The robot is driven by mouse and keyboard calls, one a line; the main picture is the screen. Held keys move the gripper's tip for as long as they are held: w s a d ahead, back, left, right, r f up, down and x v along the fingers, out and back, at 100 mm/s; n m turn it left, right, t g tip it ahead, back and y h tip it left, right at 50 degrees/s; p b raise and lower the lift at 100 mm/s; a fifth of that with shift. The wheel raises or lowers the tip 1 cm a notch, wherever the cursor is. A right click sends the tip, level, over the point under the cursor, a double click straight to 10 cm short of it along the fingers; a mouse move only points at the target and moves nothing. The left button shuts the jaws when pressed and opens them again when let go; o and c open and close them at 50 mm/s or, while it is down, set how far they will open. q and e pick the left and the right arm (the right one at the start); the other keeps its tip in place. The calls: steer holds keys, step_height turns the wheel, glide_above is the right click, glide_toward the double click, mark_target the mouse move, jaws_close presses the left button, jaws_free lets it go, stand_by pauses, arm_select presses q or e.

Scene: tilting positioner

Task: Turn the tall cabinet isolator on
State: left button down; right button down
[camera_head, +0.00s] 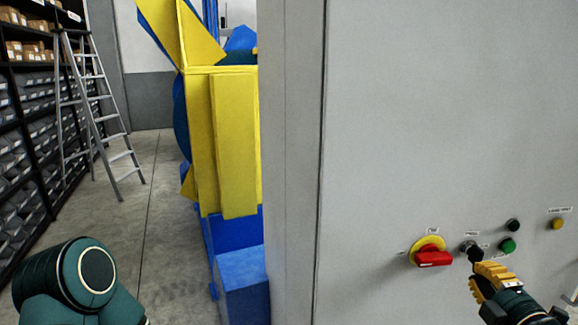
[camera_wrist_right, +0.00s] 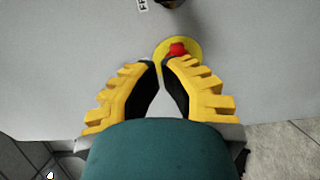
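The isolator (camera_head: 429,243) is a red handle on a round yellow plate, low on the grey face of the tall cabinet (camera_head: 430,120). In the head view its red handle (camera_head: 433,259) lies about level. My right gripper (camera_head: 473,270) is to the right of the isolator, near the panel, and seems apart from it. In the right wrist view, the yellow plate (camera_wrist_right: 196,46) and red handle lie just beyond the fingertips. The fingertips are almost together, with a slim gap and nothing between them. My left gripper is out of view.
A dark switch (camera_head: 467,247), a black button (camera_head: 513,225), a green button (camera_head: 507,245) and a yellow lamp (camera_head: 557,223) sit on the panel near my right gripper. A yellow and blue machine (camera_head: 235,140), a ladder (camera_head: 100,110) and shelves (camera_head: 25,150) stand at left, with clear floor between.

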mark_target(433, 259)
steer(key=w+b, duration=0.1)
steer(key=w, duration=0.5)
steer(key=shift+w+a, duration=0.15)
steer(key=shift+a, duration=0.05)
steer(key=shift+w, duration=0.25)
steer(key=shift+s+a+f+b, duration=0.1)
steer(key=shift+a+f+b, duration=0.15)
steer(key=shift+a+b, duration=0.5)
stand_by(1.2)
steer(key=shift+d, duration=0.25)
stand_by(0.4)
steer(key=shift+f+b, duration=0.15)
steer(key=shift+b, duration=0.4)
steer(key=shift+d+f+b, duration=0.1)
steer(key=shift+b, duration=0.35)
steer(key=shift+f+b, duration=0.9)
steer(key=shift+b, duration=1.8)
